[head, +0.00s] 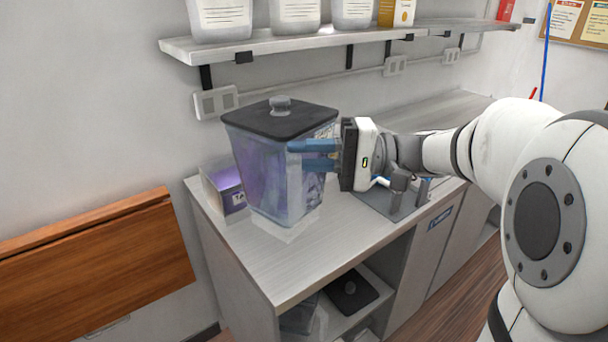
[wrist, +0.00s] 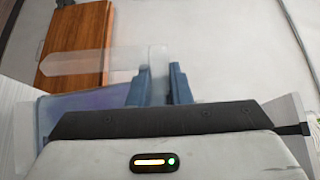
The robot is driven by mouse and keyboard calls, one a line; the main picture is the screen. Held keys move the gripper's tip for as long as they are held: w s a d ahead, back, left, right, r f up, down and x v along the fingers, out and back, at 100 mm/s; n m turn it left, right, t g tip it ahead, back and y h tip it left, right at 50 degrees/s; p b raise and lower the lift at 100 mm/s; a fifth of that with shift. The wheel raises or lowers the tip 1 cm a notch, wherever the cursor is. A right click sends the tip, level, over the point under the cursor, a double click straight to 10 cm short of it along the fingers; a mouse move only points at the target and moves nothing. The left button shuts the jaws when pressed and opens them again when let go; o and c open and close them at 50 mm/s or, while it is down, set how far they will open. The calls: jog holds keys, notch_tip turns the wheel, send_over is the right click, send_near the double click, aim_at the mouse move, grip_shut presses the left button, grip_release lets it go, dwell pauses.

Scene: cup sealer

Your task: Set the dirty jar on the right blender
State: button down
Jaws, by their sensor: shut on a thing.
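The dirty jar (head: 265,175) is a large translucent jar with purple smears and a black lid (head: 280,118). It is upright over the near left end of the counter. My gripper (head: 318,155) comes from the right, its blue fingers shut on the jar's handle. In the wrist view the fingers (wrist: 158,88) close around the clear handle, and the purple-tinted jar wall (wrist: 85,108) shows at left. Something pale shows under the jar; I cannot tell whether it is a blender base or whether the jar touches it. No right blender can be clearly made out.
A purple and white box (head: 224,188) stands behind the jar at left. A wall shelf (head: 290,42) with white containers hangs above. A black-lidded jar (head: 350,290) stands under the counter. A wooden panel (head: 95,265) is at left.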

jog(key=shift+r+p, duration=0.85)
jog(key=shift+r, duration=1)
